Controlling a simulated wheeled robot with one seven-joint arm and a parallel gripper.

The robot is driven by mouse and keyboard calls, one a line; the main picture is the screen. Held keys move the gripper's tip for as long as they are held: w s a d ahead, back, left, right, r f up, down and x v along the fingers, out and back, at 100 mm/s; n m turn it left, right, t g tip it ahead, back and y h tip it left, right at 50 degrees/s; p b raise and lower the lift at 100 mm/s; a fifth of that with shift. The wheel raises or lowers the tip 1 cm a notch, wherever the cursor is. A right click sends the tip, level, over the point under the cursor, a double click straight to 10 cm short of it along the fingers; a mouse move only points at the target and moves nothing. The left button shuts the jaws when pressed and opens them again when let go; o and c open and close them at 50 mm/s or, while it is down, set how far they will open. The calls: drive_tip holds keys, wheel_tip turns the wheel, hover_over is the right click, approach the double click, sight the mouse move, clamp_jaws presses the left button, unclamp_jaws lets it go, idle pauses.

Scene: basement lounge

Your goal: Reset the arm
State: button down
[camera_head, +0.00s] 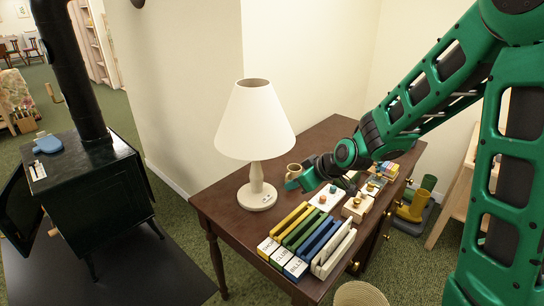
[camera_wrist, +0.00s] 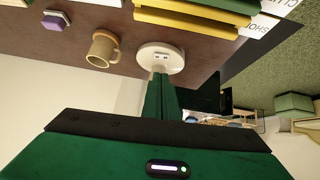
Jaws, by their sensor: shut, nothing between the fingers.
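My green arm reaches in from the right in the head view, bent down over a dark wooden desk (camera_head: 222,203). My gripper (camera_head: 292,184) is low above the desk, close to a tan mug (camera_head: 293,171) and to the right of a white lamp (camera_head: 256,140). In the wrist view, which looks upside down, my gripper (camera_wrist: 163,78) has its green fingers together with nothing held. The mug (camera_wrist: 102,48) is left of the fingers there, and the lamp's round base (camera_wrist: 160,57) lies just beyond their tips.
A row of yellow, green and blue upright files (camera_head: 300,235) fills the desk's front. Small knobbed boards (camera_head: 327,197) lie behind it. A black stove (camera_head: 85,190) stands left. Yellow boots (camera_head: 413,207) and a wooden stand (camera_head: 460,190) are right.

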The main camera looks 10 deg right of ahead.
drive_tip(key=s+d+r+m+g+h, duration=0.25)
drive_tip(key=s+d+m, duration=0.25)
drive_tip(key=s+d, duration=0.6)
drive_tip(key=s+d+r+m+g+h, duration=0.2)
drive_tip(key=s+d+r+m+h, duration=0.15)
drive_tip(key=s+d, duration=0.8)
drive_tip(key=s+d+r+m+g+y, duration=0.1)
drive_tip(key=s+m, duration=0.5)
drive_tip(key=s, duration=0.6)
drive_tip(key=shift+s+d+r+g, duration=0.25)
drive_tip(key=shift+d+g, duration=0.5)
drive_tip(key=shift+d, duration=0.1)
